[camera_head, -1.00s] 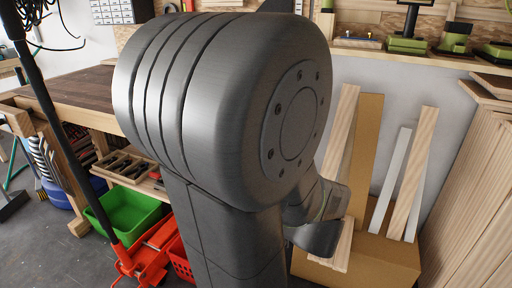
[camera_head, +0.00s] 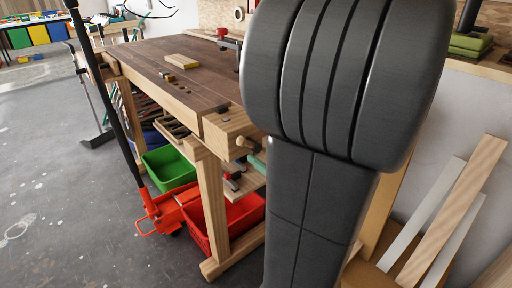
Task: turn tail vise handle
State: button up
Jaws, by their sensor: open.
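The wooden workbench (camera_head: 160,62) has a dark brown top and stands left of centre. At its near right end is a pale wooden block that looks like the tail vise (camera_head: 228,127). A short light wooden piece (camera_head: 246,142) sticks out from that end, probably part of the vise handle; the rest is hidden behind my arm. My dark grey arm fills the right of centre and passes in front of the bench's right end. My gripper is not visible, so I cannot see where it is relative to the handle.
A wood block (camera_head: 182,61) lies on the bench top. A green bin (camera_head: 168,168) and a red crate (camera_head: 238,222) sit under the bench, with a red-orange wheeled tool (camera_head: 160,211) in front. Boards (camera_head: 455,205) lean at right. Grey floor (camera_head: 60,190) is open at left.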

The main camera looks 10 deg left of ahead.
aim_at(259, 149)
jog(key=shift+x, duration=2.2)
grip_shut()
